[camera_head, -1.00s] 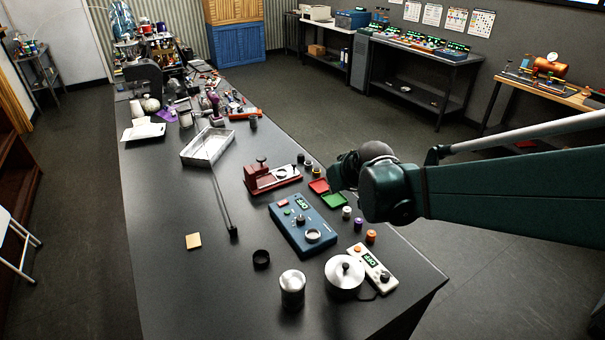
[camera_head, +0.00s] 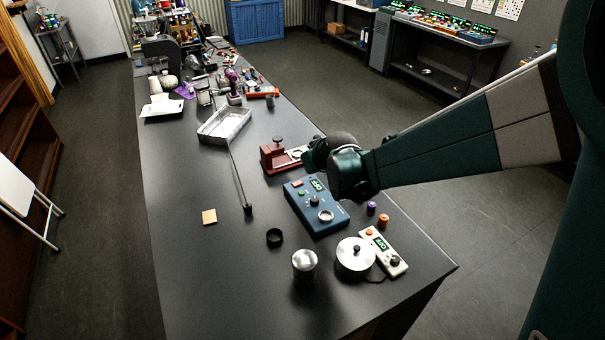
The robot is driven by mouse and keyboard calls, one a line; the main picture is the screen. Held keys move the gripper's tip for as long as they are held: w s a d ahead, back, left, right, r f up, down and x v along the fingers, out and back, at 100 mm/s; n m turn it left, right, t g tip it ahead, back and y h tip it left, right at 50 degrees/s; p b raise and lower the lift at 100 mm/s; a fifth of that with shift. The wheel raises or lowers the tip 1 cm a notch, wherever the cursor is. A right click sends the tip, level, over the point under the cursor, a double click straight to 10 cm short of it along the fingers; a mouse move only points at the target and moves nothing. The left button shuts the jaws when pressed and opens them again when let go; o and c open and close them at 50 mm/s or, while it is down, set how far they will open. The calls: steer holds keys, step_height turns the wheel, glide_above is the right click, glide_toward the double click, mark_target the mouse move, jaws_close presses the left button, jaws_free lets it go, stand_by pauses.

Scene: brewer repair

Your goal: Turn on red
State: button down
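A blue control box (camera_head: 329,224) stands on the dark bench. It has a small red button (camera_head: 296,184), a green button (camera_head: 301,194), a lit green display (camera_head: 317,184), a dark knob (camera_head: 314,200) and a round metal ring (camera_head: 326,216). A white control box (camera_head: 393,267) at the right has an orange-red button (camera_head: 369,232), a lit green display and a dark knob. The displays are too small to read surely. The dark end of my arm hangs over the bench just behind the blue box. My gripper's fingers cannot be made out.
A red press-like device (camera_head: 269,158) is partly hidden by my arm. A lidded pot (camera_head: 355,265), a metal canister (camera_head: 304,267), a black ring (camera_head: 274,237) and small purple and orange cylinders (camera_head: 384,220) stand nearby.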

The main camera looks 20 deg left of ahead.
steer(key=shift+w+a+f, duration=0.15)
steer(key=shift+a+f, duration=0.05)
stand_by(0.5)
glide_above(299, 184)
steer(key=shift+w+d+f, duration=0.15)
steer(key=shift+f, duration=1.5)
steer(key=shift+w+d+f, duration=0.1)
steer(key=shift+d+f, duration=0.05)
steer(key=shift+f, duration=1.45)
steer(key=shift+w+f, duration=0.15)
steer(key=shift+f, duration=0.25)
steer(key=shift+w+d+f, duration=0.1)
steer(key=shift+f, duration=1.6)
steer(key=shift+f, duration=0.1)
steer(key=shift+w+d+f+b, duration=0.1)
steer(key=shift+f+b, duration=0.1)
steer(key=shift+b, duration=0.2)
steer(key=shift+r, duration=0.1)
steer(key=shift+s+a+r, duration=0.15)
steer(key=shift+s+a, duration=0.4)
